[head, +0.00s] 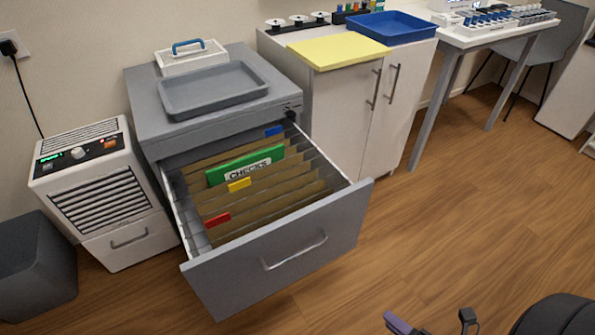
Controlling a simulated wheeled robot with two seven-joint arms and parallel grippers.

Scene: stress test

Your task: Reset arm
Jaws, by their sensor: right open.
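My right gripper (432,321) shows at the bottom edge, right of centre. Only its two fingertips are in view. They stand apart with bare floor between them, and nothing is held. The gripper is nearer to me than the open drawer (290,258) and to the right of it. A dark rounded part at the bottom right corner looks like my own arm. My left gripper is not in view.
The drawer of the grey cabinet (150,118) is pulled out, with hanging folders and a green "CHECKS" folder (245,165) inside. A white appliance (100,190) and grey bin (32,265) stand left. A white cupboard (345,120) stands behind. The wooden floor (460,220) at right is clear.

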